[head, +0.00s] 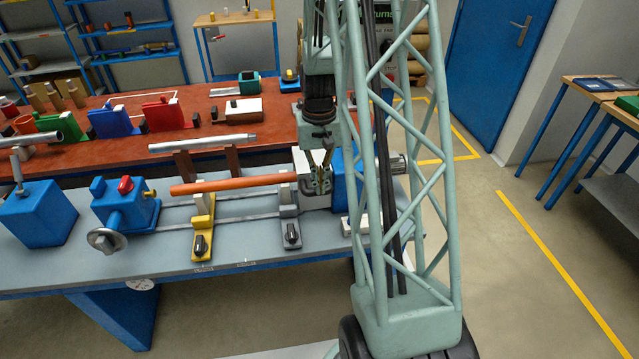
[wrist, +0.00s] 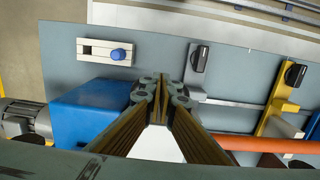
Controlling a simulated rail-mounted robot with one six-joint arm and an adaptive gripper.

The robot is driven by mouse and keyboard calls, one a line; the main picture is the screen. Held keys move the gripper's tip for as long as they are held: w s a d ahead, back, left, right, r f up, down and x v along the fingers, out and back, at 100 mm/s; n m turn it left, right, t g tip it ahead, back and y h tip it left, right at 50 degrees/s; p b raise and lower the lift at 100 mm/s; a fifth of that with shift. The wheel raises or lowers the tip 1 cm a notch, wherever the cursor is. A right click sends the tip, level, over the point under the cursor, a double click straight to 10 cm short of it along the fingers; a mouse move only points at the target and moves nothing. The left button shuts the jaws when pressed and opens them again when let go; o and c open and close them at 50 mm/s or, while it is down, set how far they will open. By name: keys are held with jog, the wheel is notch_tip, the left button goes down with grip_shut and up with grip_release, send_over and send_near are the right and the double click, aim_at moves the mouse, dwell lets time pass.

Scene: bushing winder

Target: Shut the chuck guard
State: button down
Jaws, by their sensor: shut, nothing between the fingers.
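The winder stands on the grey bench, with a blue headstock (head: 346,180) at its right end. A pale, box-like piece, apparently the chuck guard (head: 304,160), is beside the headstock at the right end of the orange rod (head: 235,184). My gripper (head: 318,172) points down in front of this piece and partly covers it. In the wrist view my gripper (wrist: 160,88) has its fingertips together and empty. A white surface (wrist: 158,146), probably the guard, shows between the finger links, beside the blue headstock (wrist: 90,112). I cannot tell whether the guard is open or touched.
A yellow rest (head: 203,222) and a grey rest (head: 290,215) with black knobs stand along the rails. A blue tailstock (head: 125,205) is at the left. A pale slotted block with a blue knob (wrist: 121,54) lies near the bench's front edge. A motor (wrist: 22,120) adjoins the headstock.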

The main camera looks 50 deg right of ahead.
jog(key=shift+r, duration=0.2)
notch_tip(320, 180, up, 13)
jog(key=s+a+p, duration=0.1)
jog(key=s+p, duration=0.1)
jog(key=shift+a+r, duration=0.2)
jog(key=shift+a, duration=0.1)
dwell(0.8)
dwell(0.3)
dwell(0.4)
